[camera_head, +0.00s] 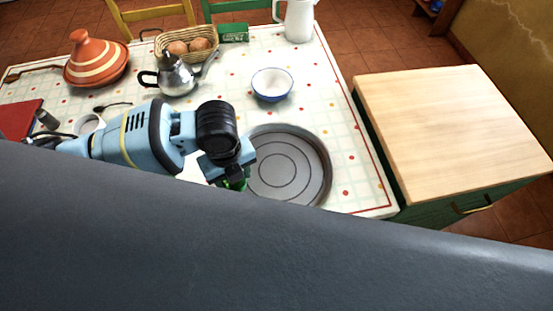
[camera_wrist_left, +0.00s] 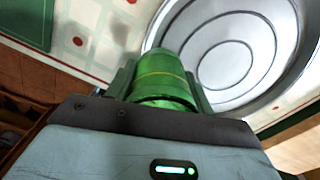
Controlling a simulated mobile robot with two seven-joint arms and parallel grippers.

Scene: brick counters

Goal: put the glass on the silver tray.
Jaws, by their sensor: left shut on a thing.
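The silver tray (camera_head: 311,172) is round with ringed grooves and lies flat near the front right of the table; it also shows in the left wrist view (camera_wrist_left: 235,62). My left gripper (camera_head: 237,180) is at the tray's left edge in the head view. In the left wrist view it (camera_wrist_left: 160,85) is shut on a green glass (camera_wrist_left: 162,78) with a thin yellowish line. Only a bit of green shows below the gripper in the head view. Whether the glass touches the tray I cannot tell. My right gripper is not in view.
A blue-rimmed white bowl (camera_head: 272,84) stands behind the tray. A metal teapot (camera_head: 176,76), a bread basket (camera_head: 188,44), a tagine (camera_head: 96,60) and a white jug (camera_head: 299,20) stand farther back. A wooden-topped counter (camera_head: 450,125) is at the right.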

